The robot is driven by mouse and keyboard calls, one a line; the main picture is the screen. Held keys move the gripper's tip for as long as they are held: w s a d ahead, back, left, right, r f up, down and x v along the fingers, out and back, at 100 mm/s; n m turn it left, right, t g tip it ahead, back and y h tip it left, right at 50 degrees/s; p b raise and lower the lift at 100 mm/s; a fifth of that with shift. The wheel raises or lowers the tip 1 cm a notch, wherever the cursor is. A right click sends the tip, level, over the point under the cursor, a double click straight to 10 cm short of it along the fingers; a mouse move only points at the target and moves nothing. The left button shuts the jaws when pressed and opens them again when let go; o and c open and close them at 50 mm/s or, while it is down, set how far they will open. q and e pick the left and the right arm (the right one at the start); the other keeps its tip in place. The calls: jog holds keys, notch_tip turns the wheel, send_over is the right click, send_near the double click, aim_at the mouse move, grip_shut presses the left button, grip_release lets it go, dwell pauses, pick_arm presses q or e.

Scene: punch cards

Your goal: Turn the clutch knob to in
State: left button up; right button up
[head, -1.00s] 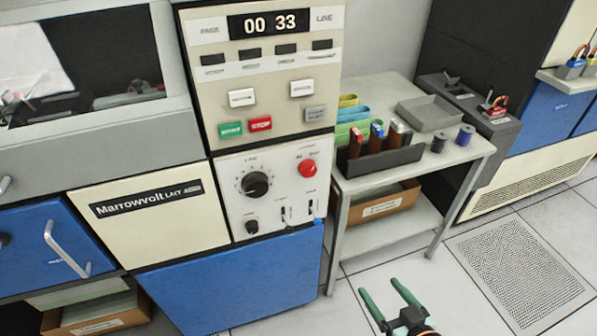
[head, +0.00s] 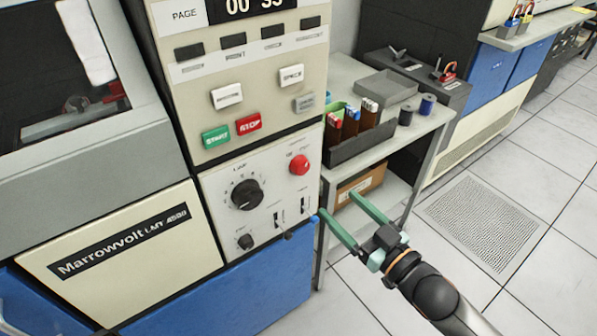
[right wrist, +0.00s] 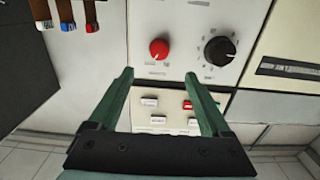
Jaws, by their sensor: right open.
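The control panel (head: 272,205) carries a red knob (head: 299,165) at its upper right, a large black dial (head: 246,194) on the left and a small black knob (head: 245,241) below that. The labels are too small to tell for certain which is the clutch knob. My right gripper (head: 337,204) is open and empty, in front of the panel's right edge, apart from the knobs. In the right wrist view, the red knob (right wrist: 159,49) shows beyond the open fingertips (right wrist: 159,73) and between them. The black dial (right wrist: 218,50) is to its right. My left gripper is out of view.
Above the panel are a green START key (head: 215,137) and a red STOP key (head: 248,124). A side table (head: 428,122) with a card rack (head: 360,142) stands close right of the machine. The floor at right is clear.

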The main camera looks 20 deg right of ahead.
aim_at(304, 170)
jog(key=x, duration=1.2)
jog(key=shift+w, duration=0.15)
grip_shut()
dwell(0.5)
